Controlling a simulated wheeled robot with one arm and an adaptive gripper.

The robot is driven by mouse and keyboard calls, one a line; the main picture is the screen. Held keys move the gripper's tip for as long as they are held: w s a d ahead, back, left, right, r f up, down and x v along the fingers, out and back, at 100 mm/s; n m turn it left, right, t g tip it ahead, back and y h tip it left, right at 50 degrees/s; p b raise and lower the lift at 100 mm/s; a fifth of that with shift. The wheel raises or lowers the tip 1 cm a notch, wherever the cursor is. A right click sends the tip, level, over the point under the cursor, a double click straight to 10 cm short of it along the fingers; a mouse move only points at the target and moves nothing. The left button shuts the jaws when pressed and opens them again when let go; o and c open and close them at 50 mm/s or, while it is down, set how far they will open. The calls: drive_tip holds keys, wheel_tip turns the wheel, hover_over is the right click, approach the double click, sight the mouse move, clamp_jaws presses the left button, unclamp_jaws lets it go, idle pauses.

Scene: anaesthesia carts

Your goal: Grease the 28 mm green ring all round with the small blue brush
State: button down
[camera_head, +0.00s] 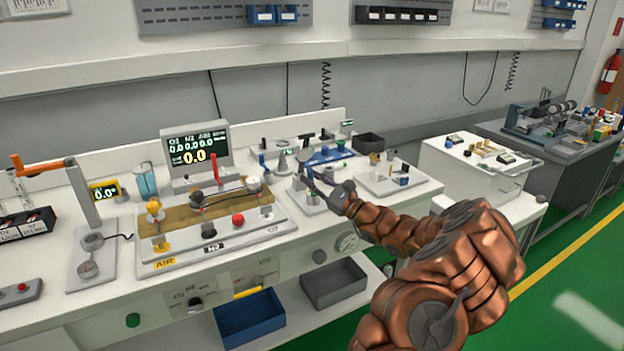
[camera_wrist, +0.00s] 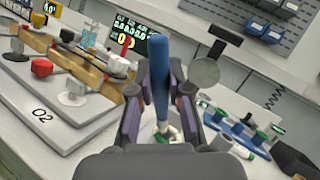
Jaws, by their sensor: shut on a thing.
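My gripper (camera_wrist: 158,100) is shut on a small brush with a blue handle (camera_wrist: 158,75), which stands upright between the fingers in the wrist view. The lower end of the brush is low between the fingers, by a pale piece with a little green (camera_wrist: 170,131); I cannot tell whether they touch. In the head view my gripper (camera_head: 322,181) is over the bench, at the right of the gas panel; the brush is not clear there. I cannot tell which green part is the 28 mm ring.
A grey disc (camera_wrist: 205,72) with a dark bar above stands close right of the gripper. The gas panel with its wooden block (camera_head: 190,208) and the display (camera_head: 195,150) are at left. A dark bin (camera_head: 368,143) stands behind. A white cart (camera_head: 470,165) is at right.

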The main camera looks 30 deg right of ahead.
drive_tip(key=shift+r, duration=0.15)
drive_tip(key=shift+r+p, duration=1.55)
drive_tip(key=shift+r, duration=1.85)
drive_tip(key=shift+f, duration=0.1)
drive_tip(key=shift+s+d+f+b, duration=0.1)
drive_tip(key=shift+f+b, duration=0.3)
drive_tip(key=shift+f, duration=0.5)
drive_tip(key=shift+s+d+f+b, duration=0.15)
drive_tip(key=shift+f+b, duration=0.3)
drive_tip(key=shift+f, duration=0.5)
drive_tip(key=shift+s+d+f+b, duration=0.1)
drive_tip(key=shift+f+b, duration=0.3)
drive_tip(key=shift+f, duration=0.5)
drive_tip(key=shift+f+b, duration=0.4)
drive_tip(key=shift+f, duration=0.35)
drive_tip(key=shift+r, duration=0.1)
wheel_tip(320, 180, up, 7)
drive_tip(key=p, duration=0.3)
